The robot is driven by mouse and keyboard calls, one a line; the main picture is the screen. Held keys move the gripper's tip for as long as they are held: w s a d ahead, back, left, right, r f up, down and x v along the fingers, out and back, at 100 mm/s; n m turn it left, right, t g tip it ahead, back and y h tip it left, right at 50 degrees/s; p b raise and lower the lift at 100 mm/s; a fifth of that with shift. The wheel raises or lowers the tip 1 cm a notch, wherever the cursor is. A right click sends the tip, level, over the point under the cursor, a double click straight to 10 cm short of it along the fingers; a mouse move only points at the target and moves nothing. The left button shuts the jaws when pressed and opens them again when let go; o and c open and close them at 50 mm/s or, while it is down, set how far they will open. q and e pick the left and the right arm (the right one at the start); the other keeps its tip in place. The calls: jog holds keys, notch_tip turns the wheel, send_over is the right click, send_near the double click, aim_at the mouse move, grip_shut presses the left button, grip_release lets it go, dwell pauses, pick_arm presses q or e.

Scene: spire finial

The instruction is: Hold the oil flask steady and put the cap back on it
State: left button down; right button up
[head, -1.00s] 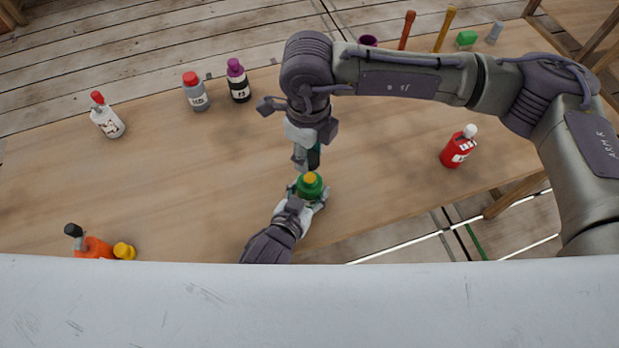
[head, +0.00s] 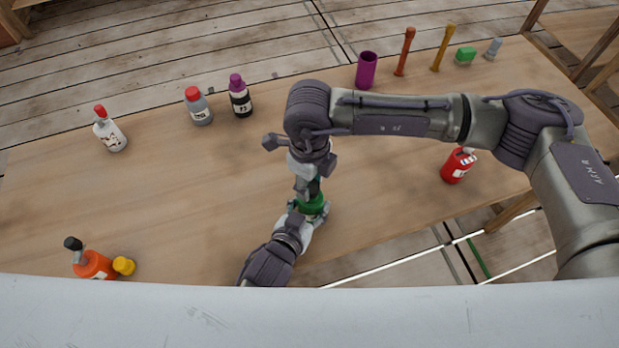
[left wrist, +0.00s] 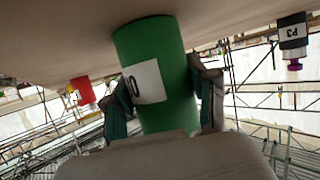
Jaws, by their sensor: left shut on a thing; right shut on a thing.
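The oil flask is the green bottle (head: 313,204), upright near the table's front edge. It also shows in the left wrist view (left wrist: 152,45), green with a white label. My left gripper (head: 307,214) is shut around its body, a finger on each side. My right gripper (head: 309,189) points down from above and is shut at the flask's top. The cap in it is hidden by the fingers, so I cannot tell whether it is seated on the neck.
On the wooden table (head: 180,200), a white bottle (head: 110,134), a grey bottle (head: 199,109) and a purple-capped bottle (head: 240,98) stand behind. An orange bottle (head: 93,265) and a yellow object (head: 124,266) are front left. A red bottle (head: 457,167) is right, a purple cup (head: 367,70) behind.

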aim_at(311, 204)
jog(key=shift+f, duration=0.55)
jog(key=shift+f, duration=0.6)
